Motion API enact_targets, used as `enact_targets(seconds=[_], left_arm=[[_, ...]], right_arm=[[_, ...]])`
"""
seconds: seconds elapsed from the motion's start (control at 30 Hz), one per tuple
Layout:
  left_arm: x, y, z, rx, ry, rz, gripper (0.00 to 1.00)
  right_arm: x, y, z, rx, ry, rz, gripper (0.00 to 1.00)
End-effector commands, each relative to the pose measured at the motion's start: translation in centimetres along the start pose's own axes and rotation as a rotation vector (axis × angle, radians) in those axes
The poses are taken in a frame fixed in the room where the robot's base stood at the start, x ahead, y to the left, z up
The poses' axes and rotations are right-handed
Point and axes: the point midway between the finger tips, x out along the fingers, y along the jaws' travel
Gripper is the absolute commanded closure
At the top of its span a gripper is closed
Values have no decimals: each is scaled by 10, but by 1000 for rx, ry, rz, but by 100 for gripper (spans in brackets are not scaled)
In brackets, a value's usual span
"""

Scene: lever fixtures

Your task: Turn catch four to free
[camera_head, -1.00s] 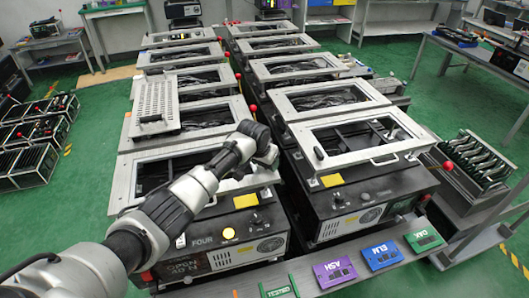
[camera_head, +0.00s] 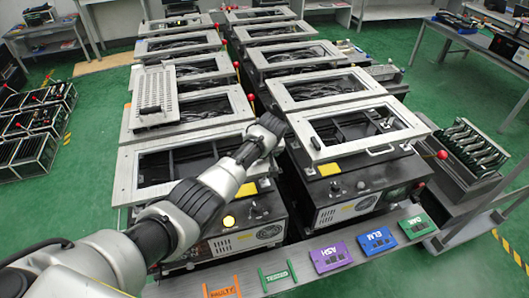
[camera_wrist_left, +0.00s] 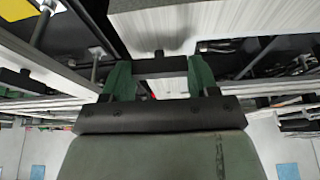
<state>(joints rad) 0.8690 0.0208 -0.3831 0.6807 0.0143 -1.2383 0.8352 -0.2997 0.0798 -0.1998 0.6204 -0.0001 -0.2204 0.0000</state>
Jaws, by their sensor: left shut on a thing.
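My left arm reaches in from the lower left in the head view. Its gripper (camera_head: 270,132) is at the right side of the front-left frame (camera_head: 126,178), by the gap between the two rows. In the left wrist view the green fingers of my left gripper (camera_wrist_left: 160,72) stand at the two ends of a dark bar (camera_wrist_left: 160,66), and it is shut on that bar. The front-left unit has a lit yellow lamp (camera_head: 229,222); its name label is behind my arm. Which catch the bar belongs to cannot be read. My right gripper is not in view.
A second row of framed units (camera_head: 350,108) stands close on the right. A red ball knob (camera_head: 442,154) sticks out at its right side. Purple ASH (camera_head: 330,257), blue ELM (camera_head: 377,240) and green OAK (camera_head: 418,226) plates lie on the front shelf.

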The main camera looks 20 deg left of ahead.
Motion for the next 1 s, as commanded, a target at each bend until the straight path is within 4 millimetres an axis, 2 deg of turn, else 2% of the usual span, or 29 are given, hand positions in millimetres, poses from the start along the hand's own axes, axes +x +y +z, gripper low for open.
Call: enact_targets(seconds=[0.63,0.67,0.8,0.83,1.0], left_arm=[[0,0,0,-51,0,-19,64],[0,0,0,-51,0,-19,39],[0,0,0,-50,0,-19,18],[0,0,0,-50,0,-19,15],[0,0,0,-49,0,-19,15]], right_arm=[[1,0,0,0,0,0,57],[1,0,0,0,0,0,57],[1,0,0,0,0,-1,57],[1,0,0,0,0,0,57],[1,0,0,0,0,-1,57]])
